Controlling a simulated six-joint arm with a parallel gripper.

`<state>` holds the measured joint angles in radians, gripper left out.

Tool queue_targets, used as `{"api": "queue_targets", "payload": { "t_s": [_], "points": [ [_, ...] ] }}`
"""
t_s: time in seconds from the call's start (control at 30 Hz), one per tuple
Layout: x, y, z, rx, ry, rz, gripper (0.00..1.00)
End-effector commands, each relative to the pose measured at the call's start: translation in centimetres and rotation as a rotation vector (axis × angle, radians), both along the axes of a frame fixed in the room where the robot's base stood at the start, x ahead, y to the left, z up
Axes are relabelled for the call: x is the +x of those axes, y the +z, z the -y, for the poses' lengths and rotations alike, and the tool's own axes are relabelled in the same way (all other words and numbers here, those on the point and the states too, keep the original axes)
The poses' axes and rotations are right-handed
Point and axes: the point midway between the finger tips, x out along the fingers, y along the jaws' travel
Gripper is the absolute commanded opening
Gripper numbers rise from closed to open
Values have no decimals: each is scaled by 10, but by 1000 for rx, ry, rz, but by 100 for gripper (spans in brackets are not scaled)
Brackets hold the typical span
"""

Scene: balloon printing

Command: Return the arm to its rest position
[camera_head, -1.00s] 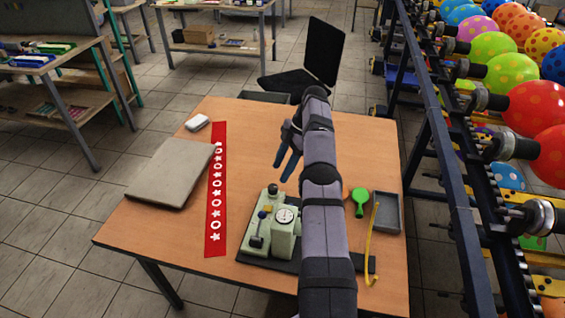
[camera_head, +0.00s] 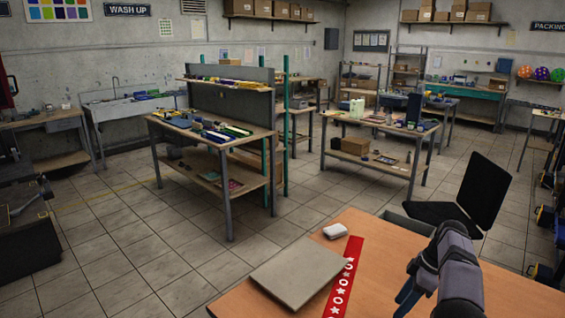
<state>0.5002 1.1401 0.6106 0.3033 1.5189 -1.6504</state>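My arm (camera_head: 455,270) reaches up from the bottom edge of the head view, over the right part of the wooden work table (camera_head: 375,240). The picture's bottom edge cuts off the lower arm and the front of the table.
Shelved benches (camera_head: 225,140) stand farther back.

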Motion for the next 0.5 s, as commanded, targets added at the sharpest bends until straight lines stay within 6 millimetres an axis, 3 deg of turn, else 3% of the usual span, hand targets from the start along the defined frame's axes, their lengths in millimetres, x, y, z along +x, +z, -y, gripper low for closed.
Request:
{"api": "queue_targets", "payload": {
  "t_s": [0.27, 0.5],
  "points": [
    [-23, 30, -62, -75, -269, -114, 45],
    [-70, 43, -112, -145, -497, -180, 45]
  ]
}}
